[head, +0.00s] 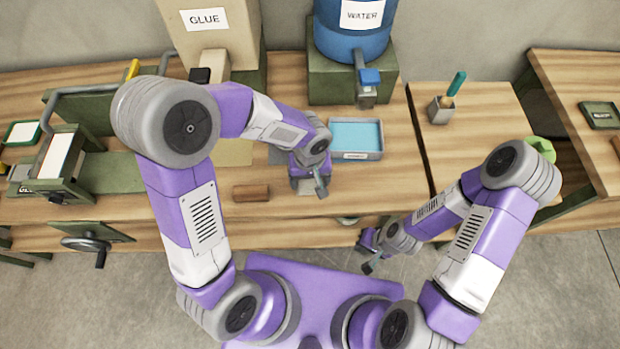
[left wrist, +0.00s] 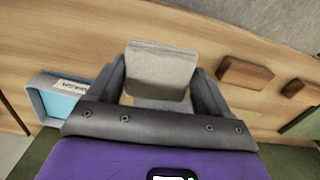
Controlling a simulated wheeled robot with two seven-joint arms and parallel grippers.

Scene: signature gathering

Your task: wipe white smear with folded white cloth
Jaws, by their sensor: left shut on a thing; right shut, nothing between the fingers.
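My left gripper (head: 313,187) is low over the wooden table (head: 215,200), between the brown block and the blue-filled tray. In the left wrist view the left gripper (left wrist: 160,84) is shut on a pale, greyish folded cloth (left wrist: 162,65), which sits between the two fingers. I cannot tell whether the cloth touches the tabletop. I cannot make out the white smear in either view; the left arm and cloth cover part of the table. My right gripper (head: 368,262) is shut and empty, in front of the table's front edge.
A brown block (head: 251,193) lies left of my left gripper. A tray with blue inside (head: 355,135) is to the right. Behind stand a glue box (head: 205,25) and a blue water barrel (head: 352,42). A holder (head: 440,109) with a green-handled tool is on the right table.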

